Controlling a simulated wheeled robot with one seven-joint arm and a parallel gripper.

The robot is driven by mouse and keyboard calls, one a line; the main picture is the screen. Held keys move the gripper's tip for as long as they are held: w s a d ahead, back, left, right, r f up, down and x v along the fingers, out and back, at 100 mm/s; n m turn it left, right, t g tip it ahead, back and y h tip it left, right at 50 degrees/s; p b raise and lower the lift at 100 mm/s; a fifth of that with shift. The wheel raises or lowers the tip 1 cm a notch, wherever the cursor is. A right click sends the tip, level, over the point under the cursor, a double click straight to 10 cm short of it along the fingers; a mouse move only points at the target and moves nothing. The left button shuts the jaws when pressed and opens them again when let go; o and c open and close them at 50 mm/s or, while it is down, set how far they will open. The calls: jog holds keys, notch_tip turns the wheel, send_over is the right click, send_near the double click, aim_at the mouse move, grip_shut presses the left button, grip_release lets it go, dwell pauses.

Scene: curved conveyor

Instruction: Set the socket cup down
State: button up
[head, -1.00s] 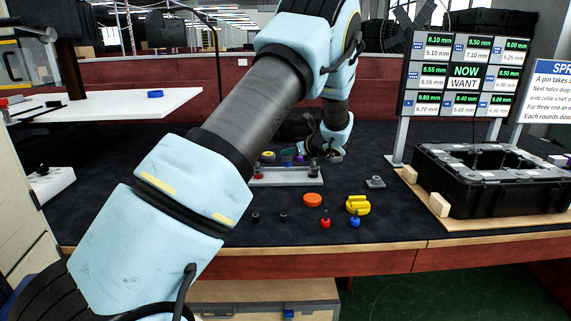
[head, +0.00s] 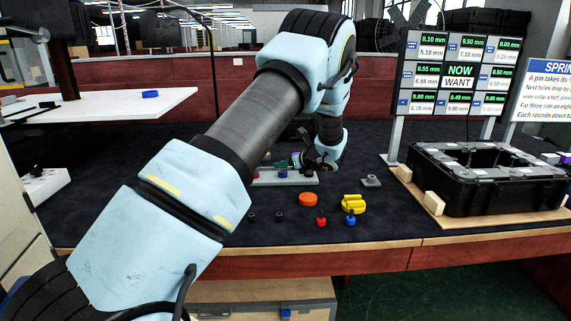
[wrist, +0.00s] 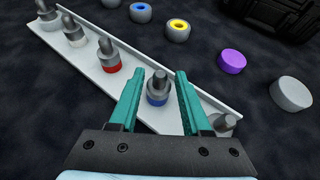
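In the wrist view my gripper (wrist: 158,74) has its two teal fingers apart, with dark gaps beside the piece between them. That piece is a grey cylinder with a blue band (wrist: 157,97), upright on a white rail (wrist: 195,93). I take it to be the socket cup, but cannot tell for certain. On the same rail stand a red-banded piece (wrist: 110,67) and other grey pins to the left, and a grey piece (wrist: 223,123) partly behind the right finger. In the head view my gripper (head: 288,164) is low over the rail (head: 302,180).
Beyond the rail lie a blue-centred cup (wrist: 140,12), a yellow-centred cup (wrist: 178,29), a purple disc (wrist: 232,61) and a white disc (wrist: 291,94). An orange disc (head: 308,199) and yellow part (head: 353,204) lie in front. A black case (head: 487,200) stands right.

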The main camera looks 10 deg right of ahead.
jog(key=shift+r, duration=0.25)
jog(key=b+v, duration=0.1)
jog(key=v, duration=1.1)
jog(key=s+a+f+n+g, duration=0.1)
jog(key=s+a+n+g, duration=0.3)
jog(key=a, duration=0.6)
jog(key=s+a+f+n+g, duration=0.1)
jog(key=a+n+g, duration=0.2)
jog(key=a+n, duration=0.45)
jog(key=s+a+n+g+h, duration=0.3)
jog(key=s+a+n+h, duration=0.2)
jog(key=s+a+n, duration=0.9)
jog(key=shift+s+a+r+n, duration=0.2)
jog(key=shift+s+r+n, duration=0.15)
jog(key=shift+s+n, duration=1.7)
jog(key=shift+w+r, duration=0.1)
jog(key=shift+w, duration=0.3)
